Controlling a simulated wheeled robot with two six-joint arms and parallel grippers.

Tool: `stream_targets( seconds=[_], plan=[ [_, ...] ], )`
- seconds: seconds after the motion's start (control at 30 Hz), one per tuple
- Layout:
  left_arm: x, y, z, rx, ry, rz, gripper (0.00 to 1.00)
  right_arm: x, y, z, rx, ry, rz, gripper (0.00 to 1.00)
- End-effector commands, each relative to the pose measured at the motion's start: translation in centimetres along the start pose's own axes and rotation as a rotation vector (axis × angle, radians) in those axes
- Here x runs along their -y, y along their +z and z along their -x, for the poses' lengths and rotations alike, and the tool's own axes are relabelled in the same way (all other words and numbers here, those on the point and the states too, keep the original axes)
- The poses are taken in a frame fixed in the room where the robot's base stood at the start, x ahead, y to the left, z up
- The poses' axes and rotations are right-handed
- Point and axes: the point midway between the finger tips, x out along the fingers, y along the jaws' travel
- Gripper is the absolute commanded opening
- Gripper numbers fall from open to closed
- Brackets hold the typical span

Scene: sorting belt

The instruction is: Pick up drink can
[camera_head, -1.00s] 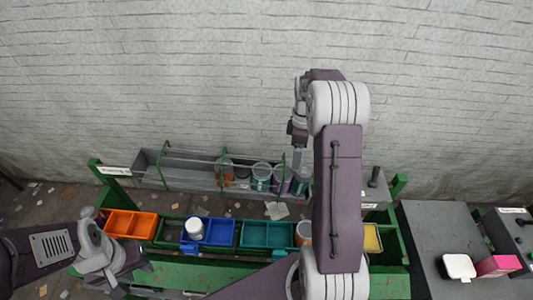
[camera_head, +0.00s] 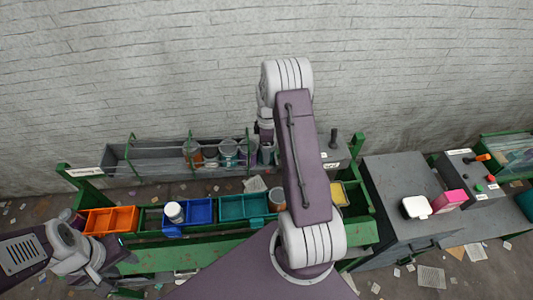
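Several can-like cylinders stand in the grey trough (camera_head: 125,160) at the back, among them a brown-orange one (camera_head: 193,152) and a teal-and-white one (camera_head: 228,153). I cannot tell which is the drink can. My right arm rises through the middle. Its gripper (camera_head: 267,150) points down by the right end of the row, partly hidden by the arm, and its fingers are too small to read. My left gripper (camera_head: 110,264) is low at the left, in front of the orange bin, away from the trough; its finger opening is unclear.
In front of the trough are an orange bin (camera_head: 110,219), a blue bin (camera_head: 201,211) with a white container (camera_head: 174,211), a teal bin (camera_head: 243,208) and a yellow bin (camera_head: 339,195). A green rail crosses the trough. A grey cabinet (camera_head: 396,177) stands right, holding white and pink items.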

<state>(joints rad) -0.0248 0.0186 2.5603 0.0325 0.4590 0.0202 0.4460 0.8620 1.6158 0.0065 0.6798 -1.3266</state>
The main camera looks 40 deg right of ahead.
Motion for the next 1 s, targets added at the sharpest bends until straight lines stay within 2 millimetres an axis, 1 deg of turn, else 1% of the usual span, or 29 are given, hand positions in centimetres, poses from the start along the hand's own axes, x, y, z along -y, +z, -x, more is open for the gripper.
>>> stream_targets(
  seconds=[0.03,0.07,0.1,0.17,0.2,0.23,0.27,0.5,0.67,0.77,1.0],
  plan=[
    [0.0,0.0,0.0,0.0,0.0,0.0,0.36,0.0,0.0,0.0,0.0,0.0,0.0,0.82],
    [0.0,0.0,0.0,0.0,0.0,0.0,0.36,0.0,0.0,0.0,0.0,0.0,0.0,0.73],
    [0.0,0.0,0.0,0.0,0.0,0.0,0.36,0.0,0.0,0.0,0.0,0.0,0.0,0.62],
    [0.0,0.0,0.0,0.0,0.0,0.0,0.36,0.0,0.0,0.0,0.0,0.0,0.0,0.45],
    [0.0,0.0,0.0,0.0,0.0,0.0,0.36,0.0,0.0,0.0,0.0,0.0,0.0,0.34],
    [0.0,0.0,0.0,0.0,0.0,0.0,0.36,0.0,0.0,0.0,0.0,0.0,0.0,0.26],
    [0.0,0.0,0.0,0.0,0.0,0.0,0.36,0.0,0.0,0.0,0.0,0.0,0.0,0.21],
    [0.0,0.0,-0.1,0.0,0.0,0.0,0.36,0.1,0.1,0.1,0.001,-0.001,0.0,0.21],
    [0.0,0.1,-0.7,0.0,0.0,0.0,0.36,0.8,0.2,0.7,0.001,0.0,0.0,0.21],
    [0.0,0.1,-1.3,0.0,0.0,0.0,0.36,2.1,0.4,1.7,0.001,0.0,0.0,0.21],
    [0.1,0.3,-2.7,0.0,0.0,0.0,0.36,6.6,1.3,3.9,0.0,0.001,0.0,0.21]
  ],
)
